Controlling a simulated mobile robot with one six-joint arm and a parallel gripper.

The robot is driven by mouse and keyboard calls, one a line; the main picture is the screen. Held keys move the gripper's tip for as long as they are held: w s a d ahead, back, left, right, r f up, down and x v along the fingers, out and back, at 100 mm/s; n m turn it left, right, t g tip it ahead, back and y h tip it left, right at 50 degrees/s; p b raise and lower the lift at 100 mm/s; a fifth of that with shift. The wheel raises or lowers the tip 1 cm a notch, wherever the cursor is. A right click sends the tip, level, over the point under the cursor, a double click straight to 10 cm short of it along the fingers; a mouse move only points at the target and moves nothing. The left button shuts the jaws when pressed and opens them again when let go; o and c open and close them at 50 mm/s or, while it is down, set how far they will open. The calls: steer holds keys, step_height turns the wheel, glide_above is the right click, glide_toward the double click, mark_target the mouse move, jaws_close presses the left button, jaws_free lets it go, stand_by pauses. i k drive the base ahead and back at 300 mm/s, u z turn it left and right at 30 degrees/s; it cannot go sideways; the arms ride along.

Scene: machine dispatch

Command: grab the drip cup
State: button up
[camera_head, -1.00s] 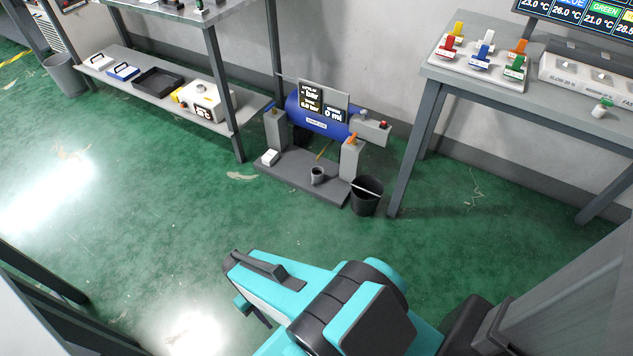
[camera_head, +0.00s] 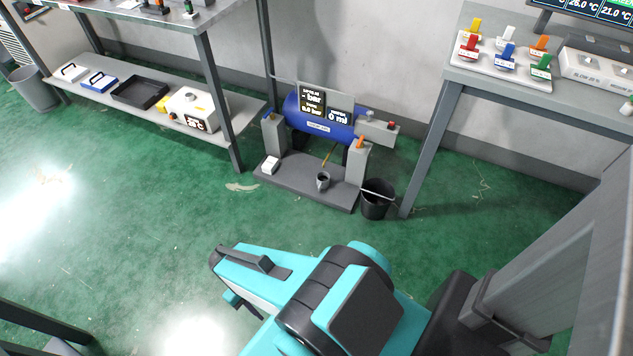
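The drip cup (camera_head: 323,181) is a small grey cup. It stands upright on the grey base plate (camera_head: 292,184) of the blue tank unit, below the tank and between its two grey posts. My teal and black arm fills the lower middle of the view. Only a small teal and dark part of what seems to be my gripper (camera_head: 241,303) shows under the arm's left end. Its fingertips are mostly hidden, so I cannot tell its opening. It is well apart from the cup, with open floor between them in the picture.
A shelf rack (camera_head: 222,128) is at left and a table (camera_head: 440,125) at right. Green floor (camera_head: 150,215) in front is clear.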

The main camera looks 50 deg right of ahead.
mark_target(322, 177)
steer(key=i, duration=2.15)
steer(key=z, duration=4.75)
steer(key=i, duration=0.1)
steer(key=u, duration=2.95)
steer(key=i, duration=0.25)
